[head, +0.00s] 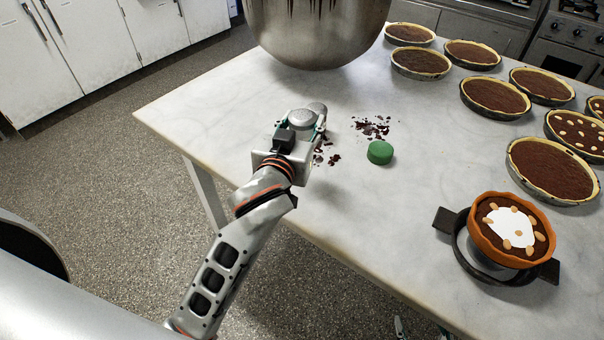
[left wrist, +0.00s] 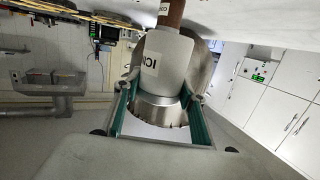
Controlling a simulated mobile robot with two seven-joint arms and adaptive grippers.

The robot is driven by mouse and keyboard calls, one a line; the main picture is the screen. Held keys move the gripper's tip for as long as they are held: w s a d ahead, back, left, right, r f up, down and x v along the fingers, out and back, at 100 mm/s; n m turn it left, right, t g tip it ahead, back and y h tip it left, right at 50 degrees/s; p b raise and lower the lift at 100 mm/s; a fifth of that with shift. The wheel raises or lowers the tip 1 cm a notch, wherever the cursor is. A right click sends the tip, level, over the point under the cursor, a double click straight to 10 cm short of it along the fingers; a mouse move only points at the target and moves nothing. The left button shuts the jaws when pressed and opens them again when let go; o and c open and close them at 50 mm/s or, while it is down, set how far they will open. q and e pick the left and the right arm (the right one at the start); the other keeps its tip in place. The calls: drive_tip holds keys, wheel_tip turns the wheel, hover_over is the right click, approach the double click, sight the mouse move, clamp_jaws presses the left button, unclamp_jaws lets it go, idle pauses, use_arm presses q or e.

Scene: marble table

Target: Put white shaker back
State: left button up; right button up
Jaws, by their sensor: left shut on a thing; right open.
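The white shaker (left wrist: 165,62), with dark lettering on its label, is between the green-lined fingers of my left gripper (left wrist: 160,118) in the left wrist view. The fingers are shut on it. Two small tips at the bottom edge of the head view appear to be my right gripper (head: 421,329), apart and empty.
A large steel bowl (head: 318,30) is beyond my left gripper. Dark crumbs (head: 373,128) and a green round object (head: 380,152) lie beside it on the marble table (head: 400,205). An orange-rimmed tart (head: 480,220) sits on a dark stand (head: 472,262). Several tarts (head: 495,96) fill the right side.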

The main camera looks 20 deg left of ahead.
use_arm(q)
wheel_tip(320, 180, down, 5)
drive_tip(key=shift+f+b, duration=0.1)
drive_tip(key=shift+b, duration=0.4)
wheel_tip(320, 180, down, 4)
drive_tip(key=shift+f, duration=0.2)
drive_tip(key=shift+f, duration=0.15)
drive_tip(key=o, duration=1.3)
